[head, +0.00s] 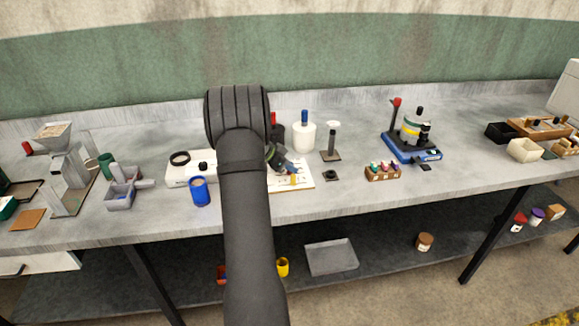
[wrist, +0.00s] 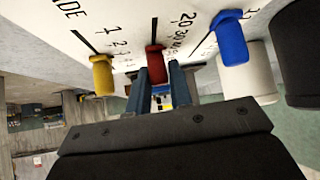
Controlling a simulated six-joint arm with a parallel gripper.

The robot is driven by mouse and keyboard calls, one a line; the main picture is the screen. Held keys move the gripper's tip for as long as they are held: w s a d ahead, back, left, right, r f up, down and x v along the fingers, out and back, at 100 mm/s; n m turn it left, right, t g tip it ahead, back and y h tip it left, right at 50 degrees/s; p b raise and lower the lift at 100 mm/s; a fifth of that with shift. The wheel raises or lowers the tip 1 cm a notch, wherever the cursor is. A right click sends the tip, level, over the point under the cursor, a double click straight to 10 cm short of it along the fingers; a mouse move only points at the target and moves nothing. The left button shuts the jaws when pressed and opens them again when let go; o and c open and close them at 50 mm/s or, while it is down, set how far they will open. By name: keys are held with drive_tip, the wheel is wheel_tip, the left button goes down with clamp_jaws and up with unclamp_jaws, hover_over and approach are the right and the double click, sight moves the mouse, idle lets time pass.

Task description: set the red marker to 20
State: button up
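The red marker (wrist: 155,64) sits in the wrist view at the near end of a dark slot line on a white board (wrist: 128,52). Handwritten numbers, including 20 and 30, stand to the right of its line. I cannot tell which number it points at. My gripper (wrist: 160,84) has one finger on each side of the marker's lower part. The fingers look very close to it, but contact is not clear. A yellow marker (wrist: 102,75) is to the left and a blue marker (wrist: 230,38) to the right. In the head view my arm hides part of the board (head: 303,186).
A white bottle (head: 304,137) with a blue top stands just behind the board. A blue cup (head: 200,191) is left of my arm. A dark stand (head: 331,155) and a small block with colored items (head: 382,173) are to the right.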

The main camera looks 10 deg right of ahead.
clamp_jaws()
drive_tip(key=shift+a, duration=2.35)
drive_tip(key=o, duration=0.5)
unclamp_jaws()
drive_tip(key=shift+a, duration=0.1)
drive_tip(key=shift+o, duration=0.2)
drive_tip(key=shift+r, duration=0.1)
drive_tip(key=v, duration=1.7)
drive_tip(key=shift+a, duration=0.1)
